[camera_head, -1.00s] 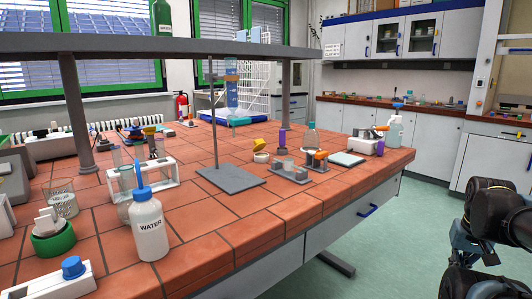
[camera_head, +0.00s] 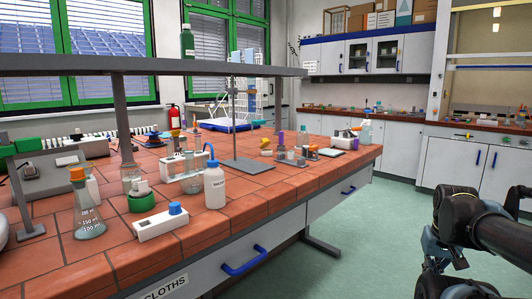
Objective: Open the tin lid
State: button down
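I cannot make out a tin for certain. A small yellow piece (camera_head: 265,142) shows above a low white round dish (camera_head: 267,153) on the tiled bench (camera_head: 242,203), right of the stand; at this size I cannot tell whether it is a lid. My black arm (camera_head: 460,214) shows at the right edge, over the floor and away from the bench.
A white WATER bottle (camera_head: 214,187), a flask with an orange stopper (camera_head: 87,208) and a white box with a blue knob (camera_head: 160,222) stand near the front edge. A grey shelf (camera_head: 150,66) spans the bench. The green floor (camera_head: 375,235) at right is clear.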

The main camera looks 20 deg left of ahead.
aim_at(265, 142)
jog(key=k, duration=1.2)
jog(key=u, duration=0.55)
jog(key=i, duration=1)
jog(key=z, duration=0.05)
